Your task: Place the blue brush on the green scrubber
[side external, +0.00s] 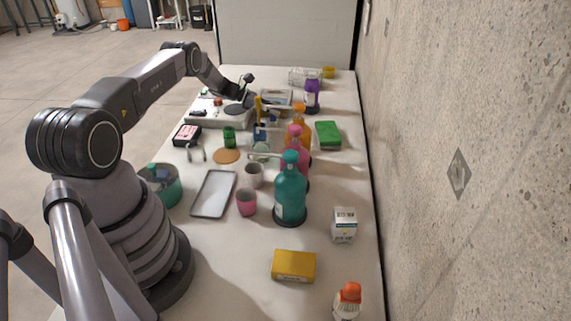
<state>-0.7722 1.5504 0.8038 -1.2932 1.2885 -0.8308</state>
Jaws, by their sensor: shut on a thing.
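The green scrubber (328,134) lies flat on the right side of the table, near the wall and right of the pump bottles. My gripper (248,101) is at the far part of the table, left of the orange bottle and well left of the scrubber. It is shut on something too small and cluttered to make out. A blue item (261,133) with an upright yellow part shows just in front of it; I cannot tell whether it is the blue brush or whether it touches my gripper.
A purple bottle (312,94) stands behind.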

